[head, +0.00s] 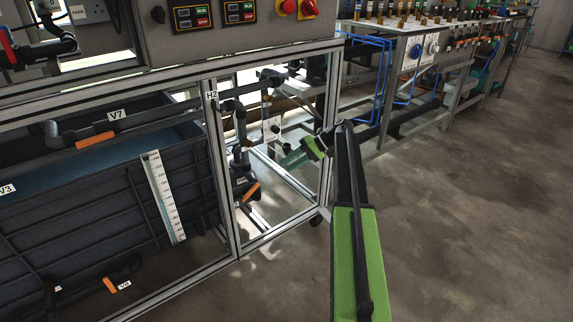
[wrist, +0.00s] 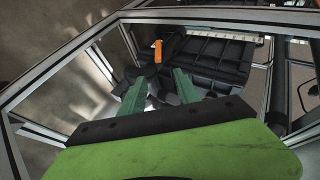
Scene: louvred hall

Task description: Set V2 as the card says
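My gripper (head: 290,158) reaches into the narrow right bay of the metal frame. Its two teal fingers stand apart in the wrist view (wrist: 159,77), with nothing between them. A valve with an orange handle (head: 250,192) sits low on dark pipework in that bay, left of and below the fingertips. An orange handle (wrist: 158,51) shows in the wrist view just beyond the fingertips, apart from them, pointing up in the picture. I see no V2 label on this valve and cannot tell its name. I cannot make out a card.
The frame's upright post (head: 328,130) stands close beside my arm. A dark ribbed tank (head: 100,205) fills the left bay. Labels V7 (head: 114,117), V3 (head: 7,189) and H2 (head: 212,95) show. Control boxes (head: 230,30) sit above. Open floor (head: 460,210) lies right.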

